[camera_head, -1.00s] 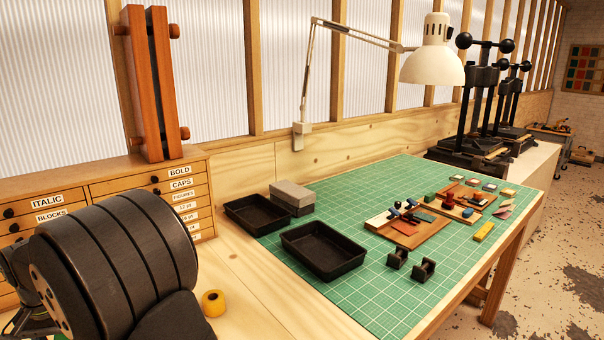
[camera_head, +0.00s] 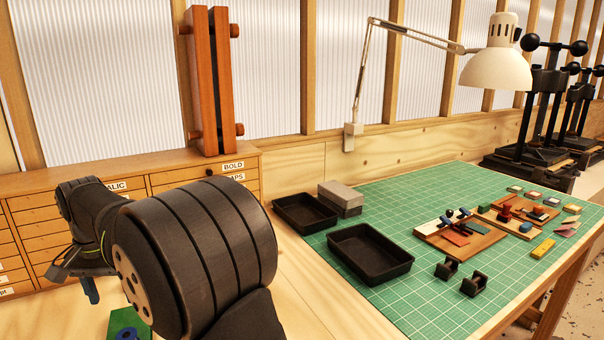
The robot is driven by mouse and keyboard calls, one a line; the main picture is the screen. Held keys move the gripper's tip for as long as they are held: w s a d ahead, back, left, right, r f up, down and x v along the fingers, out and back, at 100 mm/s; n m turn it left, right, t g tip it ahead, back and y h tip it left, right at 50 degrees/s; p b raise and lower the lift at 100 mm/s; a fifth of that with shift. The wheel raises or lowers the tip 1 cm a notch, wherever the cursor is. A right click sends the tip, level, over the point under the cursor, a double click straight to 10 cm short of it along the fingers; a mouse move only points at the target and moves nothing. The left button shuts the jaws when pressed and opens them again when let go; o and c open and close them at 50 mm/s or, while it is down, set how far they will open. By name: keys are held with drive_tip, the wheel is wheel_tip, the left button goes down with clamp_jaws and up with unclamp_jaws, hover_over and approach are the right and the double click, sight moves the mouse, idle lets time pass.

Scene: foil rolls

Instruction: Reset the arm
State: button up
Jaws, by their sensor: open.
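My gripper (camera_head: 80,275) is at the left of the head view, beyond my large dark arm joint. It points down in front of the drawer cabinet, above the wooden bench. It is open, though small and partly hidden. A blue piece (camera_head: 91,291) shows at its lower end; I cannot tell whether it is a finger tip or a separate thing. Below and to the right, a blue ring-shaped thing (camera_head: 127,334) sits on a green piece (camera_head: 122,318), cut off by the lower edge and my arm.
A drawer cabinet (camera_head: 40,225) stands behind my gripper. A green cutting mat (camera_head: 405,312) carries two black trays (camera_head: 375,262), (camera_head: 300,207), a grey block (camera_head: 341,197), dark holders (camera_head: 472,284) and wooden boards (camera_head: 478,248). A white lamp (camera_head: 497,68) hangs over it.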

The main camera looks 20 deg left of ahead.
sight(127, 336)
wheel_tip(127, 336, down, 13)
drive_tip(key=shift+r, duration=0.1)
wheel_tip(127, 336, up, 5)
drive_tip(key=shift+w+d, duration=0.15)
drive_tip(key=w+d+r, duration=0.6)
drive_tip(key=d+r, duration=0.1)
drive_tip(key=d, duration=0.3)
drive_tip(key=d+f+m, duration=0.1)
drive_tip(key=d+f, duration=0.3)
drive_tip(key=d, duration=1.1)
drive_tip(key=s+a+f, duration=0.1)
drive_tip(key=a+f, duration=0.1)
drive_tip(key=a, duration=0.1)
drive_tip(key=s+a+f, duration=0.1)
drive_tip(key=a+f, duration=0.1)
drive_tip(key=a, duration=0.1)
drive_tip(key=s+a+f, duration=0.1)
drive_tip(key=a, duration=0.2)
drive_tip(key=shift+a+f, duration=0.3)
drive_tip(key=shift+f, duration=0.1)
drive_tip(key=f, duration=0.1)
drive_tip(key=a+f, duration=0.1)
drive_tip(key=f, duration=0.1)
drive_tip(key=shift+s+a, duration=0.3)
drive_tip(key=shift+f, duration=0.65)
drive_tip(key=shift+o, duration=0.4)
